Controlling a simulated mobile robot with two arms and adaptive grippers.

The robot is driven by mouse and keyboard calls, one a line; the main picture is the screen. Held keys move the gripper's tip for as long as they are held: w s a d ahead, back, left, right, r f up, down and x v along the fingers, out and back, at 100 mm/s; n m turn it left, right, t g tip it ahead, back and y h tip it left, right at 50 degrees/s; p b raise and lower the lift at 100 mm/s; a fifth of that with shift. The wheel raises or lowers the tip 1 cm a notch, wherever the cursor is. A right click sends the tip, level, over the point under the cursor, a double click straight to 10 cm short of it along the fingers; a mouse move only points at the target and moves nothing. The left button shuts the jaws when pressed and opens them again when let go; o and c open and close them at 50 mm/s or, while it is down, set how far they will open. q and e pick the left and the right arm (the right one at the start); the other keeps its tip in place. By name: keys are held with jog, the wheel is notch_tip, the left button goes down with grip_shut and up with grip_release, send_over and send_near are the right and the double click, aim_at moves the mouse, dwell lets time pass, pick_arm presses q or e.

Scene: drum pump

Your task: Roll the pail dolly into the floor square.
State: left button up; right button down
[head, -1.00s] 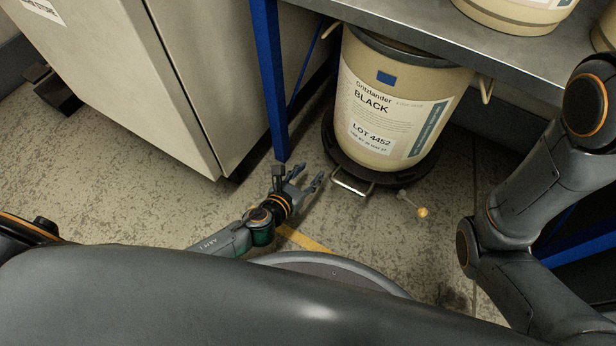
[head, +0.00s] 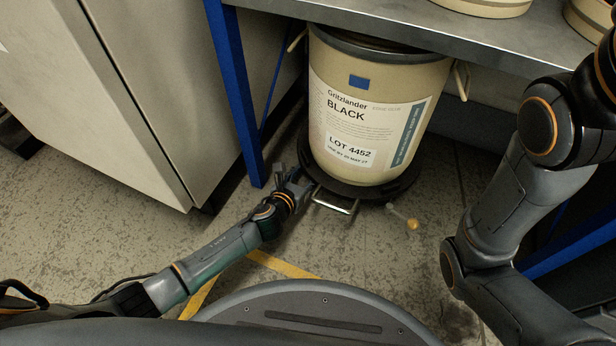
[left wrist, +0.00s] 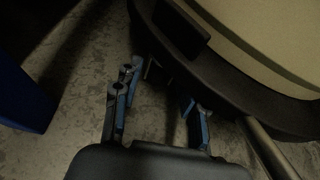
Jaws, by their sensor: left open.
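A beige pail (head: 375,105) labelled BLACK, LOT 4452 stands upright on a round black dolly (head: 392,190) partly under the bench. A metal loop handle (head: 335,207) sticks out from the dolly's front. The floor square shows only as yellow tape (head: 285,266) near my base. My left gripper (head: 295,180) is open beside the dolly's front left edge, left of the handle. In the left wrist view, the open fingers (left wrist: 160,112) are apart, close to the black dolly rim (left wrist: 230,75), with the metal handle bar (left wrist: 266,148) at right. Contact cannot be told. My right gripper is out of view.
A blue bench leg (head: 236,100) stands just left of my gripper, and a grey cabinet (head: 110,100) beyond it. A small lever with a yellow knob (head: 411,224) is right of the handle. The bench top (head: 400,30) overhangs the pail. Floor in front is mostly clear.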

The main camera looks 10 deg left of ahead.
pick_arm(q)
jog(key=shift+b+x, duration=0.55)
jog(key=shift+x, duration=0.7)
jog(key=shift+c, duration=0.4)
grip_shut()
